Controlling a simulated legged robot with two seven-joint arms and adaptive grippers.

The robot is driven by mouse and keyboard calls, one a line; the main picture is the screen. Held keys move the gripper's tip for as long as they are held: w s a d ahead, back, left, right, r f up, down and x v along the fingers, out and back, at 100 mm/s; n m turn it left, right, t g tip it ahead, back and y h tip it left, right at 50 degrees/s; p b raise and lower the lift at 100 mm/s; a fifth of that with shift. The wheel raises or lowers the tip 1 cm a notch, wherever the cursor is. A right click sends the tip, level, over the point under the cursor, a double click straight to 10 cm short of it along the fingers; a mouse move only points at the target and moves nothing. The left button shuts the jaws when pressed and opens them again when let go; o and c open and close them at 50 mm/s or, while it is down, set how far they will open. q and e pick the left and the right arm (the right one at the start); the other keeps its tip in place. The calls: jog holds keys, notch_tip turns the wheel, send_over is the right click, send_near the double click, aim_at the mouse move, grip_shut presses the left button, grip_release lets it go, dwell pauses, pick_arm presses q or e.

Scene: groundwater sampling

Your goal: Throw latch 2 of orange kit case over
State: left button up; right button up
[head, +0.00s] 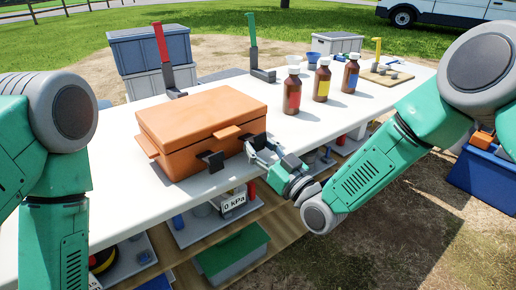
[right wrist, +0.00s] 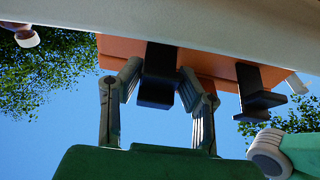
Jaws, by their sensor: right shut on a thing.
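The orange kit case (head: 200,128) stands closed on the white table (head: 300,135), near its front edge. Two dark latches are on its front: the left latch (head: 212,160) and the right latch (head: 250,147). No numbers are readable on them. My right gripper (head: 257,149) is at the right latch. In the right wrist view, my right gripper's fingers (right wrist: 158,88) are closed on either side of the dark latch (right wrist: 158,75). The other latch (right wrist: 258,97) hangs free there. My left arm comes in at the left; its gripper is out of view.
Brown bottles with red (head: 292,91), yellow (head: 322,80) and blue (head: 350,74) labels stand right of the case. Red (head: 160,42) and green (head: 251,29) upright handles stand behind it. A lower shelf (head: 240,228) under the table holds gear.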

jog(key=o, duration=1.2)
jog(key=shift+c, duration=0.2)
jog(key=v, duration=1.2)
jog(key=shift+f, duration=0.15)
